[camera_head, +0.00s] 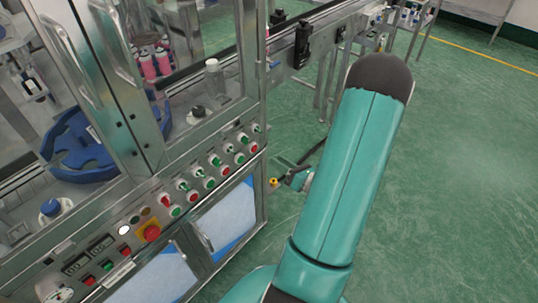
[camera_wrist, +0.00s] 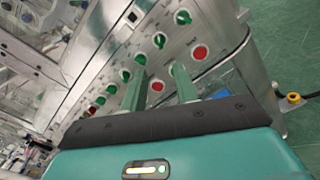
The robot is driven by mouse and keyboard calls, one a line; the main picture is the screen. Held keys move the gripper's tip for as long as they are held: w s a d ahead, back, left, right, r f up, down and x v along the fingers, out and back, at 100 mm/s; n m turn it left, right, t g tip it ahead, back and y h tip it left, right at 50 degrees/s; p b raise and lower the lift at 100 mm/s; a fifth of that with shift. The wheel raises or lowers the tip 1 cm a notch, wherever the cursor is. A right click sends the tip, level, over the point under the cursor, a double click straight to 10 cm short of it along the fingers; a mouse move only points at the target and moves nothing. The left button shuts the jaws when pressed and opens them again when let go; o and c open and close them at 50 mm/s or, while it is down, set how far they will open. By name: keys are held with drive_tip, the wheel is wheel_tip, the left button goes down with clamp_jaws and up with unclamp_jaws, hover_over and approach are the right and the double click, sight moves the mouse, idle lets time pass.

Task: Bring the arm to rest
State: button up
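My teal arm rises through the middle right of the head view, its dark rounded joint at the top. My gripper (camera_wrist: 159,75) shows in the wrist view as two green fingers standing apart, with nothing between them. It faces the machine's control panel (camera_wrist: 118,62). A red button (camera_wrist: 157,87) shows through the gap between the fingers; I cannot tell whether they touch the panel. In the head view, the arm hides most of the gripper.
The panel (camera_head: 205,180) carries rows of green and red buttons, switches and a red emergency stop (camera_head: 152,233). A small yellow fitting (camera_head: 273,182) sits at the cabinet corner. A conveyor (camera_head: 325,22) runs behind the arm. Green floor (camera_head: 450,180) is clear on the right.

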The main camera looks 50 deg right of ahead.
drive_tip(key=shift+s, duration=0.55)
drive_tip(key=shift+w, duration=0.1)
